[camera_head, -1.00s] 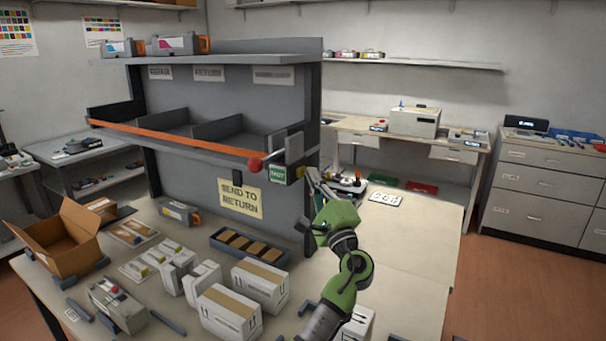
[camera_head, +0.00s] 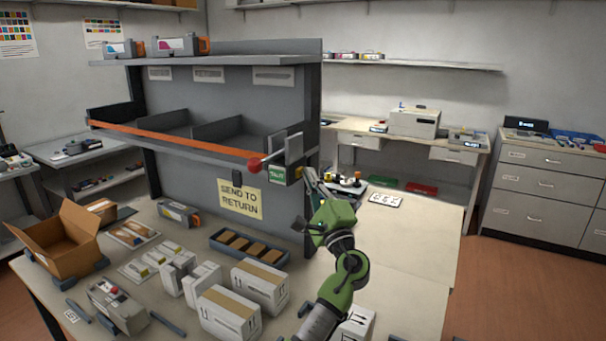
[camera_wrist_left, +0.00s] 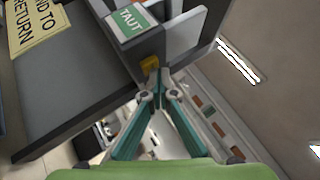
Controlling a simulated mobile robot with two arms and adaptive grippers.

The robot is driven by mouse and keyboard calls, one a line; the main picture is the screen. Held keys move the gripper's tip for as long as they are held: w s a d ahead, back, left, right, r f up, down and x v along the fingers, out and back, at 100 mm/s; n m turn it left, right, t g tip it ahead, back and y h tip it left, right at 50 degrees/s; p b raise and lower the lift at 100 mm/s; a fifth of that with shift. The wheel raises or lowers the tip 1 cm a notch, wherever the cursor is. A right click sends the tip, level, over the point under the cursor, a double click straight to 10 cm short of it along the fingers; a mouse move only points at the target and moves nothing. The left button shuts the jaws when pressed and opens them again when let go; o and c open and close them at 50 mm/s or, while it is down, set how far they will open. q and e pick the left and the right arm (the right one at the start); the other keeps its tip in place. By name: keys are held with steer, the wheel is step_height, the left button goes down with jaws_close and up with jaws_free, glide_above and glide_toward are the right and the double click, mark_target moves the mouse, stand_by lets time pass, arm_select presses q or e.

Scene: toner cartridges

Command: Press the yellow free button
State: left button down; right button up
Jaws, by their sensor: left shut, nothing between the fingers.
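The yellow button (camera_wrist_left: 150,63) sits on the side of the dark bracket at the shelf's end, just beside the green TAUT label (camera_wrist_left: 130,20). In the head view, only a small bit of the yellow button (camera_head: 298,173) shows, right of the label (camera_head: 277,175). My left gripper (camera_head: 311,174) is shut and empty, its tips at the bracket. In the left wrist view, the tips of my left gripper (camera_wrist_left: 160,76) overlap the lower edge of the button; I cannot tell whether they touch it. My right gripper is not in view.
A red knob (camera_head: 255,164) sticks out left of the label, at the end of an orange strap (camera_head: 180,138) across the shelf bays. White cartons (camera_head: 229,312) and an open cardboard box (camera_head: 62,241) stand on the bench. The bench right of my arm is mostly clear.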

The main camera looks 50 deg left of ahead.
arm_select(q)
steer(key=shift+s+a, duration=0.1)
steer(key=shift+a, duration=0.1)
stand_by(0.5)
steer(key=shift+w+d+b, duration=0.25)
steer(key=shift+d+b, duration=0.15)
steer(key=shift+d, duration=0.5)
steer(key=d, duration=0.1)
steer(key=w+d+b, duration=0.1)
steer(key=d, duration=0.3)
steer(key=shift+w+b, duration=0.3)
steer(key=shift+f, duration=0.1)
